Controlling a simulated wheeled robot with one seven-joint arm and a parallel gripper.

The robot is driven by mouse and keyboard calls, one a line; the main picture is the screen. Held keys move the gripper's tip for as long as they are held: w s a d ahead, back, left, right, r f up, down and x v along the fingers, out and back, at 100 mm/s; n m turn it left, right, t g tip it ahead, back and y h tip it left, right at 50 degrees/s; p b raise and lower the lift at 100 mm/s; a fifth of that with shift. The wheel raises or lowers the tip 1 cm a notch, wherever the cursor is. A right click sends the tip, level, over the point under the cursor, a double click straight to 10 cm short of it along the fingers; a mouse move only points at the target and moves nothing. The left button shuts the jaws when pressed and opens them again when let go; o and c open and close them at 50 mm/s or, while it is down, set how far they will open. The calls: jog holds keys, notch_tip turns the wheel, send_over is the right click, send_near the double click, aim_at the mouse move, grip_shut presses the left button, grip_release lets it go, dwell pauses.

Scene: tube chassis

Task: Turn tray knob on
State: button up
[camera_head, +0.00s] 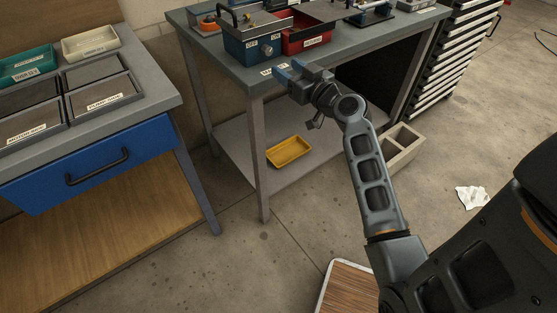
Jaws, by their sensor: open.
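A blue tray (237,48) stands near the front edge of the grey workbench (215,55). A small dark knob (267,50) is on its front face, with small white labels above it on both sides. The labels and the knob's setting are too small to read surely. My gripper (284,73) is open and empty. It is in front of the bench edge, just below the knob in the picture and apart from it. The depth gap between them cannot be told.
A red tray (308,42) stands right of the blue tray. A yellow tray (289,151) lies on the lower shelf. A blue-drawer bench (125,120) is at left, a drawer cabinet (440,60) at right. A concrete block (403,160) stands on the floor.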

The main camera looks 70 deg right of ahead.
jog(key=s+a+f+y+p, duration=0.1)
jog(key=s+a+f, duration=0.1)
jog(key=a, duration=0.9)
jog(key=s+a+f+n+g+y+p, duration=0.1)
jog(key=s+a, duration=0.3)
jog(key=a, duration=0.8)
jog(key=shift+s+a+f+y+p, duration=0.3)
jog(key=shift+f+y+p, duration=0.3)
jog(key=shift+f, duration=0.2)
jog(key=s+a+r+n+y, duration=0.2)
jog(key=s+a+r+y, duration=0.1)
jog(key=s+a, duration=0.4)
jog(key=s+a+r+n+y, duration=0.3)
jog(key=s+a+r, duration=0.2)
jog(key=s+a, duration=0.2)
jog(key=shift+s+a+t, duration=0.3)
jog(key=shift+s+t, duration=0.1)
jog(key=shift+s, duration=0.25)
